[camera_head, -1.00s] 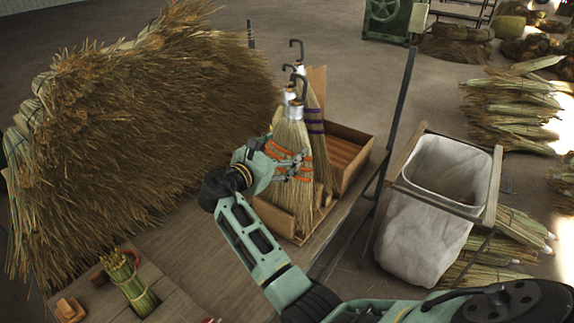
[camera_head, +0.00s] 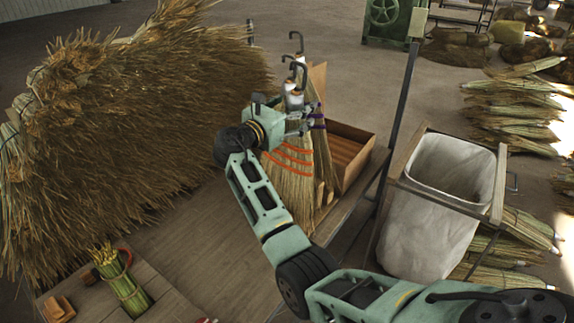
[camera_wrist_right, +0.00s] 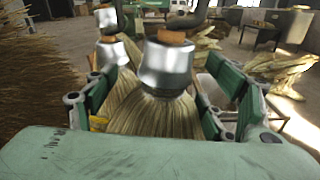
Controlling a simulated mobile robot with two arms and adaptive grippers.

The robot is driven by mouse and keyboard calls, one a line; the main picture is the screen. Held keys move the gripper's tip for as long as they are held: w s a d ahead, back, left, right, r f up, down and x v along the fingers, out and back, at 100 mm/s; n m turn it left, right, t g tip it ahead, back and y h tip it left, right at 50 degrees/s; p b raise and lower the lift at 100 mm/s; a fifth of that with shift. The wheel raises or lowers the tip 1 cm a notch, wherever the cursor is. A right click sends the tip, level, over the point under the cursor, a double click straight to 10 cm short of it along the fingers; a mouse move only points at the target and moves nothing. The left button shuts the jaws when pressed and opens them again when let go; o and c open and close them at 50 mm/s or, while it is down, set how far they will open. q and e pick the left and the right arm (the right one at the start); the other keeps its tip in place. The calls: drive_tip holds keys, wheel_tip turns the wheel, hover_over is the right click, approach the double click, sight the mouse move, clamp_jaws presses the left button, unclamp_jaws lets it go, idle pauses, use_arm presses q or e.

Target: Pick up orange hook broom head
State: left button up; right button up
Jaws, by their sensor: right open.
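The broom head with orange stitching (camera_head: 290,172) stands upright at the front of a box in the head view. Its metal collar shows large in the right wrist view (camera_wrist_right: 166,66), between the open fingers. Other broom heads with metal collars and black hooks stand close behind it, one with purple bands (camera_head: 319,124). My right gripper (camera_head: 308,118) is open around the neck of the orange-stitched broom, just below the collar. Contact with the neck cannot be told. My left gripper is not in view.
A large straw pile (camera_head: 120,130) fills the left. A white cloth bin (camera_head: 425,225) stands to the right. A tied green bundle (camera_head: 122,280) sits at the lower left.

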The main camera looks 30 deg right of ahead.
drive_tip(key=shift+r, duration=0.1)
drive_tip(key=shift+c, duration=0.7)
clamp_jaws()
